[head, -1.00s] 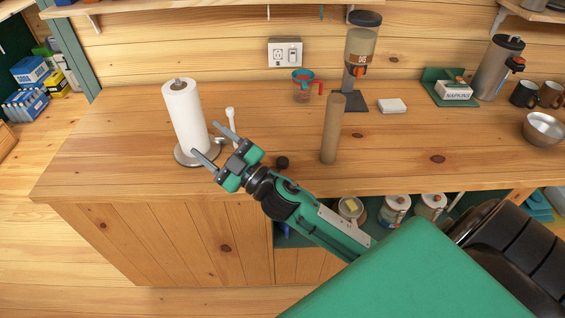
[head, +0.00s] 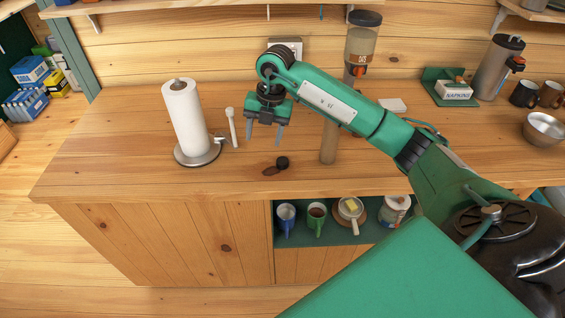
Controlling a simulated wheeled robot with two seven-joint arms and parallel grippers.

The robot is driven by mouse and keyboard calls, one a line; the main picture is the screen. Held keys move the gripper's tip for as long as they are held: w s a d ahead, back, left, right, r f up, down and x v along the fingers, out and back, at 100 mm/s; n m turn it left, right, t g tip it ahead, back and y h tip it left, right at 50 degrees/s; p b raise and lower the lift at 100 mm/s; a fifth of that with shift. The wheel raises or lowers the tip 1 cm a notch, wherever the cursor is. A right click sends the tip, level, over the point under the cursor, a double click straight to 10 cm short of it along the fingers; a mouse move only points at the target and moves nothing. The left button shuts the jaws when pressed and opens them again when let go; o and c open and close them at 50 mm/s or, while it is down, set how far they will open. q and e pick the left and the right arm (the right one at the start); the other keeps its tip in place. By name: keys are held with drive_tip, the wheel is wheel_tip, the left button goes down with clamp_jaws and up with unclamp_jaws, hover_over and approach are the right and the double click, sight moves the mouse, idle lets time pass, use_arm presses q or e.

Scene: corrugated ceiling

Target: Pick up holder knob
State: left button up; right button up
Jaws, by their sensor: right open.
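A small dark round knob (head: 282,162) lies on the wooden counter (head: 110,150) near its front edge, which I take as the holder knob. A paper towel roll (head: 186,120) stands upright on a round metal holder base (head: 205,157) to its left. My right gripper (head: 265,138) is open and empty, fingers pointing down, above and slightly left of the knob, apart from it. My left gripper is not in view.
A white rod with a round end (head: 232,127) stands between the roll and my gripper. A dispenser (head: 362,45) stands behind. The counter's left part is clear.

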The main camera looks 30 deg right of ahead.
drive_tip(key=d+r+m+h, duration=0.1)
drive_tip(key=d+r+h, duration=0.1)
drive_tip(key=d, duration=0.2)
drive_tip(key=p, duration=0.2)
hover_over(282, 161)
drive_tip(key=shift+g, duration=0.3)
wheel_tip(282, 161, down, 9)
drive_tip(key=shift+a+r, duration=0.15)
drive_tip(key=shift+r, duration=0.05)
drive_tip(key=shift+f+p, duration=0.35)
drive_tip(key=shift+f, duration=0.15)
wheel_tip(282, 161, down, 4)
drive_tip(key=shift+s+r+p, duration=0.15)
drive_tip(key=shift+r+p, duration=0.1)
drive_tip(key=shift+p, duration=0.6)
drive_tip(key=shift+f, duration=0.5)
drive_tip(key=c, duration=1.1)
